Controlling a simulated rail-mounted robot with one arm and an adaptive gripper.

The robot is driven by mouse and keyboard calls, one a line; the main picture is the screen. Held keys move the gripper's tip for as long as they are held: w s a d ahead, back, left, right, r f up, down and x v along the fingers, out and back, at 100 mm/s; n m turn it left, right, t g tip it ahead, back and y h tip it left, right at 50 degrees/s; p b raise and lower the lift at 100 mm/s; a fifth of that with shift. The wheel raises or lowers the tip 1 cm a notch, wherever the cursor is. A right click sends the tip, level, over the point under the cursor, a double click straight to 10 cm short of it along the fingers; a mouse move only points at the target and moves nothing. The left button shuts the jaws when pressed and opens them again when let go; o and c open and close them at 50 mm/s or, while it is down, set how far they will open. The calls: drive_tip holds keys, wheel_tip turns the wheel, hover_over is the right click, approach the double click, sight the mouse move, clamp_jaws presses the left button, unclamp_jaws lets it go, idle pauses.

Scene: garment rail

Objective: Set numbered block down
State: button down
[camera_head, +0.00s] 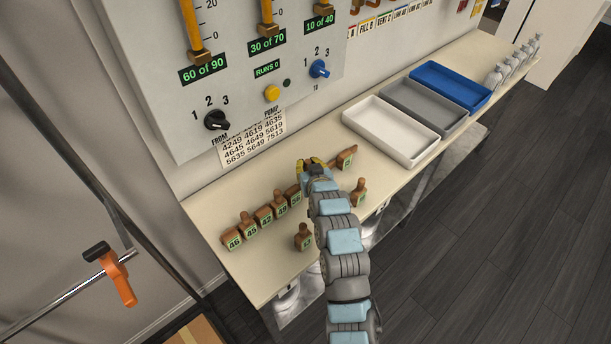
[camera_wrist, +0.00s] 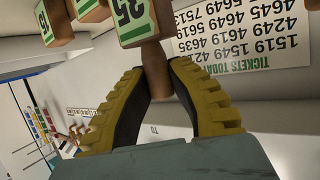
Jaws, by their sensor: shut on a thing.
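My gripper (camera_head: 313,163) is above the table toward the back. In the wrist view its yellow ridged fingers (camera_wrist: 160,72) are shut on the brown handle of a numbered block (camera_wrist: 134,20). That block has a white and green face with a number that looks like 35. In the head view the held block is mostly hidden by my gripper and arm. A row of similar wooden numbered blocks (camera_head: 265,219) stands to the left, including 46, 45, 42 and 49. Whether the held block touches the table cannot be told.
White (camera_head: 391,157), grey (camera_head: 455,125) and blue (camera_head: 485,98) trays are to the right. A panel (camera_head: 235,70) with sliders, knobs and a ticket sheet (camera_head: 254,138) rises behind.

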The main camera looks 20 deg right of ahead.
drive_tip(key=shift+f, duration=2.05)
drive_tip(key=shift+b, duration=0.3)
drive_tip(key=shift+f, duration=0.2)
drive_tip(key=c, duration=1.1)
unclamp_jaws()
drive_tip(key=shift+r, duration=0.1)
drive_tip(key=shift+r, duration=0.2)
drive_tip(key=p+v, duration=0.1)
drive_tip(key=v, duration=1.1)
drive_tip(key=shift+f, duration=0.2)
